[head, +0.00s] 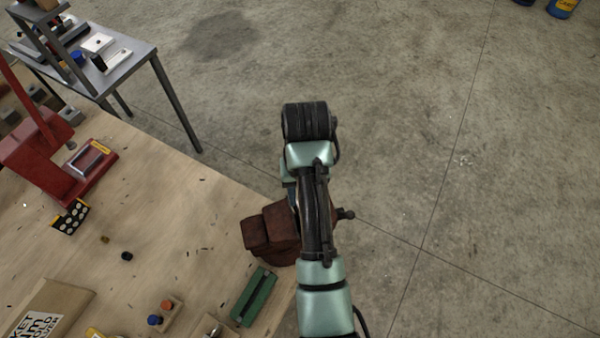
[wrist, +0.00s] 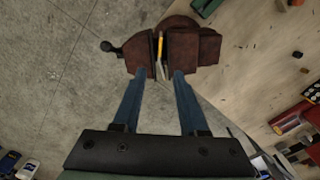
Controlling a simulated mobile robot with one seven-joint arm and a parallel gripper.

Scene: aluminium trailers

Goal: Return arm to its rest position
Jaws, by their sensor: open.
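My gripper (wrist: 160,80) shows in the wrist view as two blue fingers reaching from a dark bar. They are apart, with nothing held between them. Past the fingertips is a reddish-brown vise (wrist: 205,47), which also shows in the head view (head: 268,230) at the corner of the wooden workbench (head: 160,220). A thin yellow and grey item (wrist: 160,47) stands in the gap between the vise jaws. I cannot tell how far the fingertips are from the vise. In the head view my arm passes over the vise's right side, and my gripper is hidden.
A green box (head: 254,297), blue and orange small parts in a wooden holder (head: 172,318) and a cardboard packet (head: 48,308) lie on the bench. A red machine (head: 60,160) stands at left. A grey metal table (head: 125,75) is behind.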

